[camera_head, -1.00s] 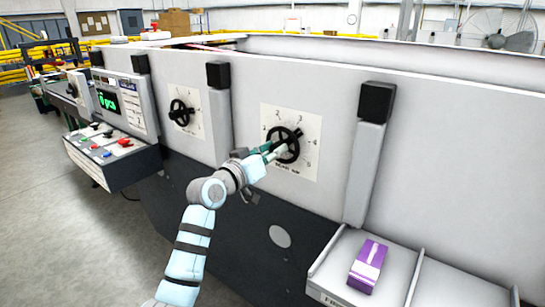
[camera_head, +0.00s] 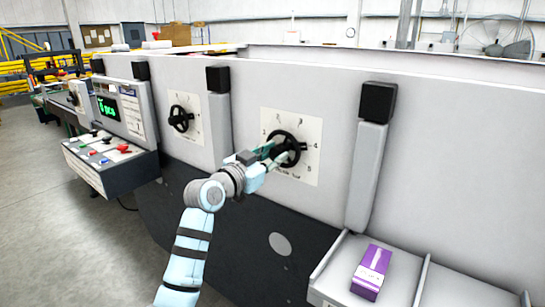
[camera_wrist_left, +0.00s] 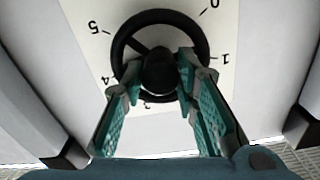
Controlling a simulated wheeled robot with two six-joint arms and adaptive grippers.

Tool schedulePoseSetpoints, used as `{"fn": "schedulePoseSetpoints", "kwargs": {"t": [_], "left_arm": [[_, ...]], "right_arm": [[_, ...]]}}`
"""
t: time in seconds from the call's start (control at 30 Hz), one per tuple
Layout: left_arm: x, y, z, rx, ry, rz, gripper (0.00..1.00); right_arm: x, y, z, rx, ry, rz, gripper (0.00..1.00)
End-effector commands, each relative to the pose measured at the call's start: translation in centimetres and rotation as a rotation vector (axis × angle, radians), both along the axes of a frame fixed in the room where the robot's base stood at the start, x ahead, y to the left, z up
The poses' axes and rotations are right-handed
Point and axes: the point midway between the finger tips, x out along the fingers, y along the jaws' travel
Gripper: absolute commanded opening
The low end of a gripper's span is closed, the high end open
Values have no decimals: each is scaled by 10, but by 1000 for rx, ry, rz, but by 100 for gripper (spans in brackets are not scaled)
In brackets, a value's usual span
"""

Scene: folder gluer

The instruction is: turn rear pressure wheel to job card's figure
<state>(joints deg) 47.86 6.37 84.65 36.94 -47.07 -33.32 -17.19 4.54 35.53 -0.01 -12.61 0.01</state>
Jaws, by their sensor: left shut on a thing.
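A black handwheel (camera_head: 298,140) stands on a white dial plate (camera_head: 311,171) with figures around it, on the grey machine side. My left gripper (camera_head: 279,155) is at this wheel, coming from the lower left, with its teal fingers shut on the wheel's middle. The left wrist view shows the fingers (camera_wrist_left: 161,68) on both sides of the dark hub, inside the wheel rim (camera_wrist_left: 158,14). Figures 0, 1, 4 and 5 show upside down around it there; 3 is partly covered. A spoke points up-left from the hub. The dial's caption is too small to read.
A second handwheel (camera_head: 179,119) on its own plate is further left. A control panel with a green-lettered screen (camera_head: 106,106) and a button box (camera_head: 107,152) stand beyond it. A purple box (camera_head: 371,272) lies in a tray (camera_head: 335,262) at lower right. Black-capped posts (camera_head: 369,162) flank the dial.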

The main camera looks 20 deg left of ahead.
Motion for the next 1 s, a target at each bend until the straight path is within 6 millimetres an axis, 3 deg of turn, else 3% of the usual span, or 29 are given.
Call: {"fn": "schedulePoseSetpoints", "kwargs": {"t": [0.3, 0.33, 0.47, 0.8, 1.0], "left_arm": [[0, 0, -5, 4, 12, -1, 0], [0, 0, -5, 4, 12, -1, 29], [0, 0, -4, 2, 8, -1, 48], [-3, 2, -1, 2, 2, 1, 48], [-41, 18, -2, 6, 1, 3, 48]], "right_arm": [[0, 0, 0, 0, 0, 0, 70], [0, 0, 0, 0, 0, 0, 70], [0, 0, 0, 0, 0, 0, 70], [0, -3, 0, -3, 0, 1, 70], [0, -1, 0, -2, 0, 1, 70]]}}
